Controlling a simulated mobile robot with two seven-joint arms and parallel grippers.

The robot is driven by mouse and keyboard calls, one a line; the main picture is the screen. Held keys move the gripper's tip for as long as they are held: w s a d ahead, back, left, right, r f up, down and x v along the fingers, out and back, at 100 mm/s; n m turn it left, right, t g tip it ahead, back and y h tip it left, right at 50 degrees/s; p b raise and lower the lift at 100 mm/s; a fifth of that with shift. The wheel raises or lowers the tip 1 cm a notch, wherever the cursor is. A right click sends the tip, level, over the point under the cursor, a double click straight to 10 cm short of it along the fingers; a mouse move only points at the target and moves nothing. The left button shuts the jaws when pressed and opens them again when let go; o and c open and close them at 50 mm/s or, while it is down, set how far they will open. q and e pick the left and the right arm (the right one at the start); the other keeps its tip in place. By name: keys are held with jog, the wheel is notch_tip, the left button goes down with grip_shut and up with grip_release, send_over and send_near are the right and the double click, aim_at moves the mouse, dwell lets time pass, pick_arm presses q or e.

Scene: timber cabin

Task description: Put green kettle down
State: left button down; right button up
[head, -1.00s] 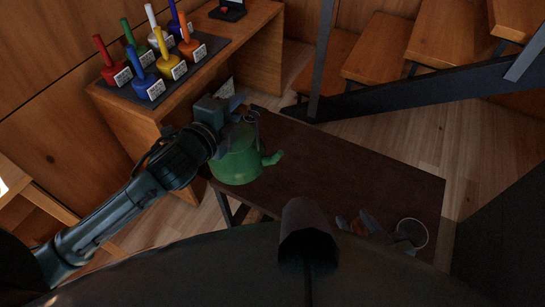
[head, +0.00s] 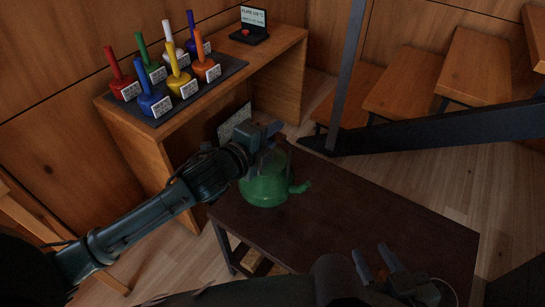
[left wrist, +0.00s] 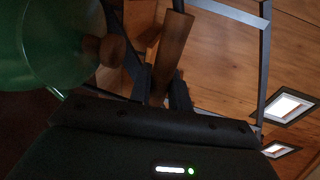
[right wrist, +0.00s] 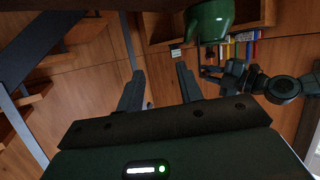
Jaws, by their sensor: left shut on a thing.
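The kettle also shows at the top of the right wrist view (right wrist: 208,20). My right gripper (head: 374,254) is open and empty at the table's near right side.
A wooden desk (head: 285,50) behind left holds several coloured flasks on a dark mat (head: 228,72) and a small device (head: 250,33). Stairs with a dark beam (head: 440,132) stand behind right. The table's middle is clear.

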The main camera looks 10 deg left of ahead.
pick_arm(q)
notch_tip(320, 180, down, 5)
jog(key=shift+r+b, duration=0.2)
jog(key=shift+b, duration=0.75)
pick_arm(e)
jog(key=shift+w+a+f+n+t, duration=0.15)
jog(key=shift+w+f+n+t, duration=0.15)
jog(key=shift+w+f+t, duration=0.1)
pick_arm(q)
jog(key=shift+f, duration=0.2)
jog(key=c, duration=1.3)
grip_release()
pick_arm(e)
jog(key=shift+r, duration=0.1)
